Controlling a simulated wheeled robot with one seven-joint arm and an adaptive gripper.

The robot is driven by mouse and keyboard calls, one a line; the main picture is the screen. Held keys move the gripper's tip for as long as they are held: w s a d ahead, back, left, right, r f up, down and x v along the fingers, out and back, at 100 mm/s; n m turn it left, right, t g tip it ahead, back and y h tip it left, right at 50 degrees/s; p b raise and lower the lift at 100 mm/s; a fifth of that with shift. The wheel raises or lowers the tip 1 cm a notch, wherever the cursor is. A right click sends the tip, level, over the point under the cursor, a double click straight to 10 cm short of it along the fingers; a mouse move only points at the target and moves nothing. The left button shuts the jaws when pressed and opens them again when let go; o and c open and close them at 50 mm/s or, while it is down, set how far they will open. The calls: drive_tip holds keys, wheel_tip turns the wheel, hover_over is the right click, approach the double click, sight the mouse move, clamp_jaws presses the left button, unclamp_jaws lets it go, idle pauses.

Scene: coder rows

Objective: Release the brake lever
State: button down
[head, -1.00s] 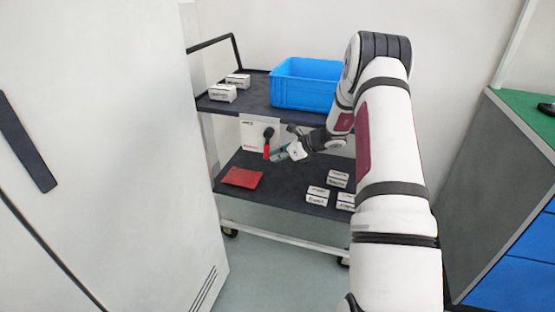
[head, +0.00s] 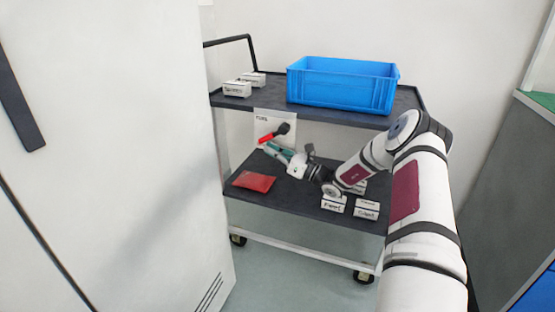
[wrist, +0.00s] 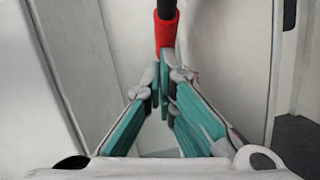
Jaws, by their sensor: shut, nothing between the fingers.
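The brake lever has a black pivot (head: 283,128) on a white plate and a red handle (head: 266,138) pointing left and slightly down. It is mounted on the cart, just below the top shelf. My gripper (head: 268,146) has teal fingers, shut and empty, just below the red handle. In the wrist view, the fingertips (wrist: 163,70) meet at the lower end of the red handle (wrist: 166,32). They look very close to it or touching; I cannot tell which. The white plate (head: 262,118) is partly hidden by the lever.
A blue crate (head: 340,92) and small white boxes (head: 238,89) stand on the cart's top shelf. A red packet (head: 254,181) and several white boxes (head: 333,203) lie on the lower shelf. A white cabinet (head: 110,150) stands close on the left.

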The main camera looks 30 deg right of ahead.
drive_tip(key=shift+w+a+r+m+t+y+p, duration=0.2)
drive_tip(key=shift+w+a+r+t+y, duration=0.15)
drive_tip(key=shift+w+a+r+t, duration=0.35)
drive_tip(key=shift+w+a+r+m+t+y+p, duration=0.2)
drive_tip(key=shift+w+a+r+t+y, duration=0.15)
drive_tip(key=shift+w+r+t, duration=0.4)
drive_tip(key=shift+s+r+t, duration=0.1)
drive_tip(key=shift+t, duration=0.15)
approach(262, 141)
drive_tip(key=f, duration=0.2)
drive_tip(key=a+f, duration=0.1)
drive_tip(key=f, duration=0.2)
drive_tip(key=shift+a+p, duration=0.25)
drive_tip(key=shift+p, duration=0.1)
